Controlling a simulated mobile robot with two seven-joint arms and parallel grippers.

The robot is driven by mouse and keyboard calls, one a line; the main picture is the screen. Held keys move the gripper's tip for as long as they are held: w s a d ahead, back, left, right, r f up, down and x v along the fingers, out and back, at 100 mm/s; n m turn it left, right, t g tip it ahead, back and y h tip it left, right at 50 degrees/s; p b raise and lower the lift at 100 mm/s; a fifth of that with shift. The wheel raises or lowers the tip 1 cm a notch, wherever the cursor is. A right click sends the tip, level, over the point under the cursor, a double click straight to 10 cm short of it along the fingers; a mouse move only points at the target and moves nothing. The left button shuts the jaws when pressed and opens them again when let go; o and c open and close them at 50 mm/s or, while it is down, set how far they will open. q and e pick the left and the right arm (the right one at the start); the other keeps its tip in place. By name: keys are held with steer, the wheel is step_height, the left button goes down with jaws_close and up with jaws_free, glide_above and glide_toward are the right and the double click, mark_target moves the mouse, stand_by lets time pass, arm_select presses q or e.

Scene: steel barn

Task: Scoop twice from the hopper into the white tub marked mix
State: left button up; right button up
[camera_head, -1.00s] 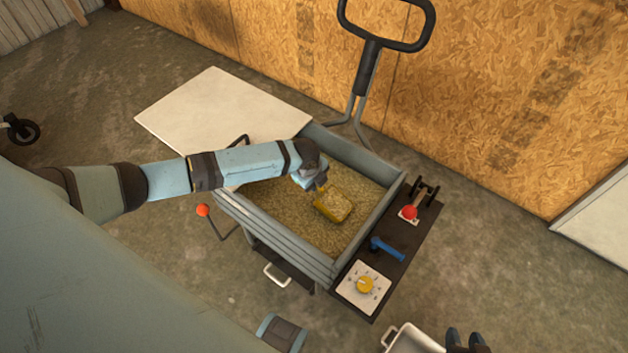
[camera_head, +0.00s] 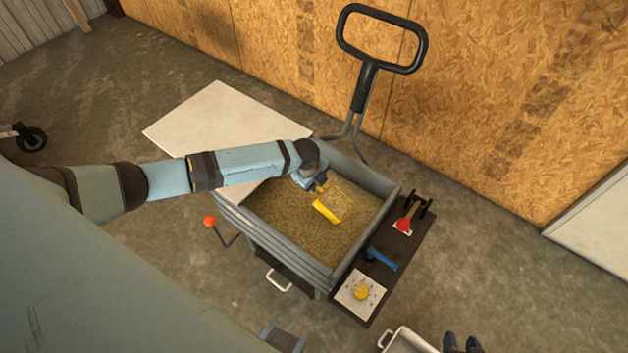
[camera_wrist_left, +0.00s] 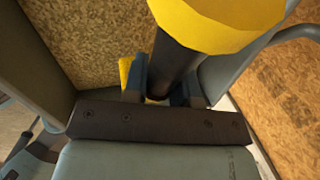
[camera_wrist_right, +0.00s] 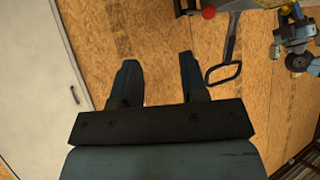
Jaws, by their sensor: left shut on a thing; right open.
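The hopper (camera_head: 290,247) is a grey open box holding tan grain (camera_head: 290,215). My left gripper (camera_head: 318,184) is over the grain, shut on the dark handle (camera_wrist_left: 172,68) of a yellow scoop (camera_head: 327,211). The scoop is tilted, with a bright yellow face toward the head camera; whether it holds grain or touches it I cannot tell. In the left wrist view the scoop's yellow underside or end (camera_wrist_left: 220,18) fills the top. A pale tub (camera_head: 408,343) with a handle is cut off at the bottom edge; no marking shows. My right gripper (camera_head: 464,343) is open and empty beside it.
A white panel (camera_head: 215,125) lies left of the hopper. A black loop handle (camera_head: 383,38) rises behind it, before a chipboard wall.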

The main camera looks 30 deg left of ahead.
arm_select(q)
steer(key=shift+r+p, duration=0.55)
steer(key=shift+r, duration=0.3)
steer(key=shift+r+p, duration=1.15)
steer(key=shift+r, duration=0.05)
step_height(320, 180, up, 4)
steer(key=p, duration=0.3)
steer(key=shift+f, duration=0.25)
step_height(320, 180, up, 4)
steer(key=p, duration=0.3)
steer(key=shift+f+p, duration=0.25)
steer(key=shift+p, duration=0.15)
step_height(320, 180, up, 2)
steer(key=shift+r+p, duration=0.1)
steer(key=shift+p, duration=0.9)
